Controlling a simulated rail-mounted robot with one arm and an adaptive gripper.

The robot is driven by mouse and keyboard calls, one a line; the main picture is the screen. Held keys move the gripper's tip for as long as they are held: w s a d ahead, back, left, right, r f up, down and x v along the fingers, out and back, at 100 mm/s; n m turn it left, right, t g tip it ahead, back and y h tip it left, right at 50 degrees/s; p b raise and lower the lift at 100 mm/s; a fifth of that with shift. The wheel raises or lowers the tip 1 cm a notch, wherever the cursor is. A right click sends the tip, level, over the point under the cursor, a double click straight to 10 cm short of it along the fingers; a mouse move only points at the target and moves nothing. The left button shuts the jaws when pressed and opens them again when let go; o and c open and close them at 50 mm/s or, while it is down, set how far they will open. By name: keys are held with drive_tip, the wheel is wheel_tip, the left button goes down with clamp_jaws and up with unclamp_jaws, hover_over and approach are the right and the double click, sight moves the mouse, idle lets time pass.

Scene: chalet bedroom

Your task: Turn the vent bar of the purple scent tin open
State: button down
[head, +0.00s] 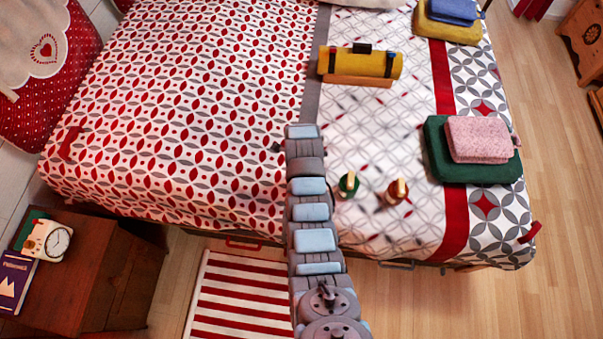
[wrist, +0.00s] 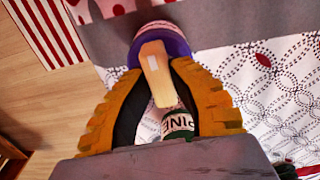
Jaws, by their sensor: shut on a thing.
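The purple scent tin (wrist: 181,46) shows at the top middle of the wrist view, with a pale wooden vent bar (wrist: 158,80) across its top. The bar runs from upper left to lower right in that view, with a small light patch near its upper end. My gripper (wrist: 156,68) has its yellow, black-lined fingers on either side of the bar and is shut on it. The fingers hide part of the tin. In the head view my arm hides the purple tin and the gripper.
A green tin (head: 348,185) and a brown tin (head: 396,191) stand on the bed (head: 345,220) right of my arm. The wrist view shows a green tin labelled PINE (wrist: 179,125). A yellow roll (head: 340,63) and folded cloths (head: 480,138) lie farther off.

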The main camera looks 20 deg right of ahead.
idle(0.4)
drive_tip(key=c, duration=0.9)
unclamp_jaws()
drive_tip(key=shift+r, duration=0.1)
drive_tip(key=shift+r, duration=3.65)
